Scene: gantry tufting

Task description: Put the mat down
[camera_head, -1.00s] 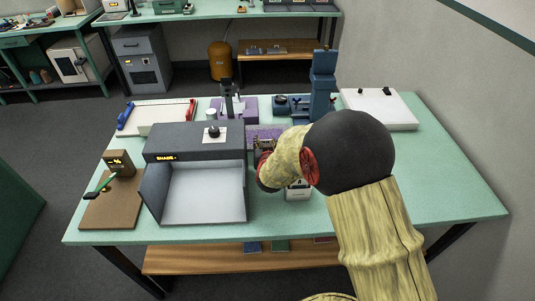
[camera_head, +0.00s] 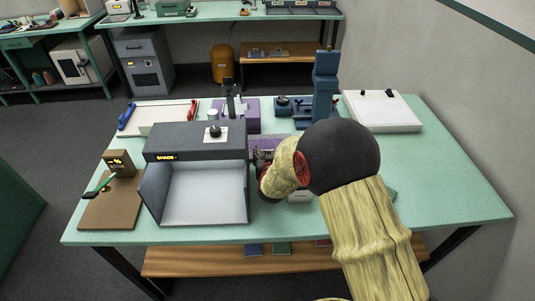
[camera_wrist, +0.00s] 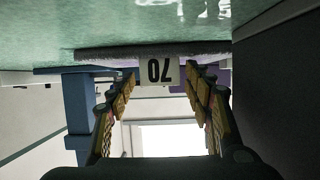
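The mat (camera_wrist: 105,53) shows in the wrist view as a thin grey-purple slab, edge-on, against the green table top. A white tag (camera_wrist: 159,71) marked 70, upside down in this view, is at its near edge. My gripper (camera_wrist: 160,78) has its yellow-padded fingers apart, one on each side of the tag, with narrow gaps showing. In the head view my gripper (camera_head: 268,180) is beside the grey shading box, and a purple patch, perhaps the mat, shows just behind it. My arm hides much of this spot, and whether the mat touches the table is unclear.
The grey shading box (camera_head: 195,142) with its open white bay stands left of my gripper. A blue press (camera_head: 325,90) and a purple-based stand (camera_head: 238,115) are behind. A white slab (camera_head: 382,112) lies back right. The table's right side (camera_head: 455,190) is clear.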

